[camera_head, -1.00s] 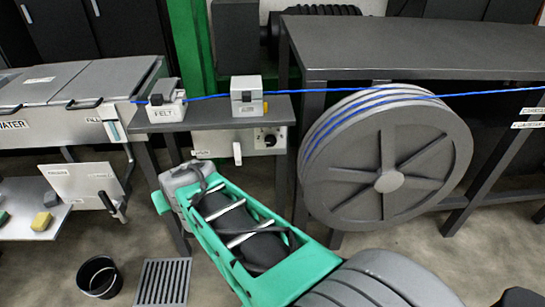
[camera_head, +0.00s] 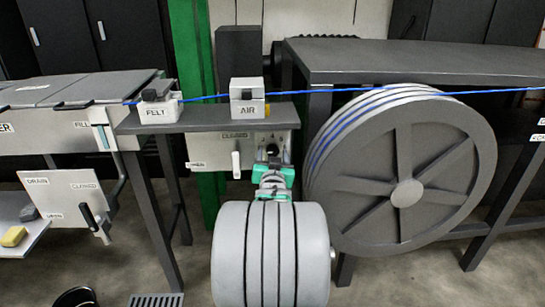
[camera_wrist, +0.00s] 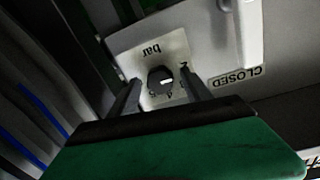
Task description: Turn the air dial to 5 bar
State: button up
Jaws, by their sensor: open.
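The air dial (camera_wrist: 160,80) is a small dark round knob on a pale scale plate marked "bar", on the light panel (camera_head: 208,151) below the AIR box (camera_head: 247,98). A short white mark shows on the knob, towards the right of the wrist view; the small numbers are partly blurred, so I cannot tell its reading. My gripper (camera_wrist: 161,76) is open, with one finger on each side of the knob in the wrist view. I cannot tell whether the fingers touch it. In the head view my gripper (camera_head: 272,168) is just below the dial, which it partly covers.
A pale lever handle (camera_head: 236,163) with a "CLOSED" label (camera_head: 234,135) is left of the dial. A FELT box (camera_head: 159,108) stands on the shelf (camera_head: 200,120) above. A blue cable (camera_head: 205,97) runs to the large grey reel (camera_head: 405,190) on the right.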

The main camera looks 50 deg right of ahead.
jog(key=shift+c, duration=0.6)
grip_shut()
